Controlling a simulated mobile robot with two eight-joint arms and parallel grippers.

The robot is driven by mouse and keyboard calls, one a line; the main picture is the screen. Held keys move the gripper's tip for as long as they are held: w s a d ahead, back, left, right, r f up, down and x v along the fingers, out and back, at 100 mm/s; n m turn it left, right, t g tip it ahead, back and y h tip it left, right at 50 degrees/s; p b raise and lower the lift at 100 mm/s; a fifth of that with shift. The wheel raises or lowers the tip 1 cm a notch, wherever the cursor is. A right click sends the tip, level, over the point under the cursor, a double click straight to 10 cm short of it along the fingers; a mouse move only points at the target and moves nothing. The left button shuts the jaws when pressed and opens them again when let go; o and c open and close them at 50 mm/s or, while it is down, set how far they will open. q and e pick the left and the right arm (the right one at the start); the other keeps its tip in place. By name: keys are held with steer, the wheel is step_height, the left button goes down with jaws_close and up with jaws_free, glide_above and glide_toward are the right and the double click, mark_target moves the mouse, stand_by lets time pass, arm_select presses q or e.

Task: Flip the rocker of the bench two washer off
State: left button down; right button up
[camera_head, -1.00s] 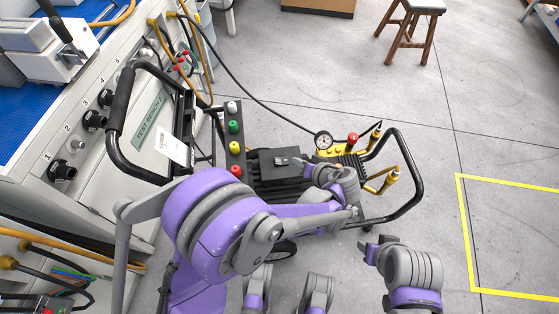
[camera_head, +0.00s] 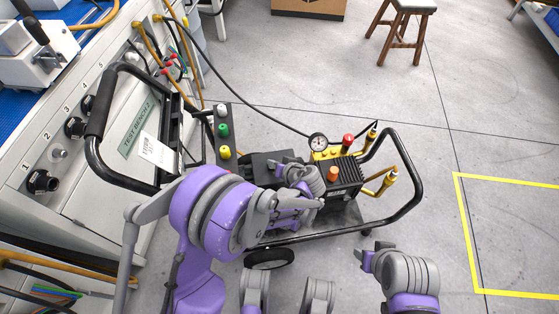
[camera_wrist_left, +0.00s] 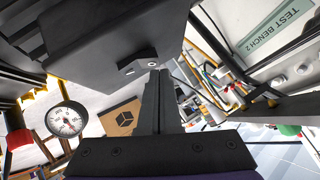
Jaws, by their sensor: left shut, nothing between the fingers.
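The bench two washer (camera_head: 345,170) is a black-framed wheeled cart standing beside the bench labelled TEST BENCH 2. Its black box (camera_head: 262,164) lies in the middle of the cart. My left gripper (camera_head: 286,168) is shut and empty, close over this box, and hides part of its top. In the left wrist view the closed fingers (camera_wrist_left: 158,100) reach up to the dark box (camera_wrist_left: 105,40), near a small grey piece with two bright dots (camera_wrist_left: 137,62). I cannot tell whether that piece is the rocker or whether the fingers touch it. My right gripper (camera_head: 372,255) is at lower right, away from the cart.
A gauge (camera_head: 318,142), coloured knobs and brass fittings stand on the cart near the gripper. The black tube handle (camera_head: 405,160) surrounds the cart's right end. A hose runs from the bench to the cart. The floor inside the yellow lines (camera_head: 520,235) is clear.

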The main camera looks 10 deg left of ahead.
arm_select(q)
steer(key=shift+a+f, duration=0.15)
steer(key=shift+f, duration=0.15)
steer(key=shift+s+a+f+h, duration=0.2)
steer(key=shift+a+f+h, duration=0.1)
steer(key=shift+a+h, duration=0.1)
steer(key=shift+f, duration=0.1)
steer(key=shift+d, duration=0.15)
steer(key=shift+w+d+r, duration=0.2)
steer(key=shift+w+d, duration=0.1)
steer(key=shift+d, duration=0.4)
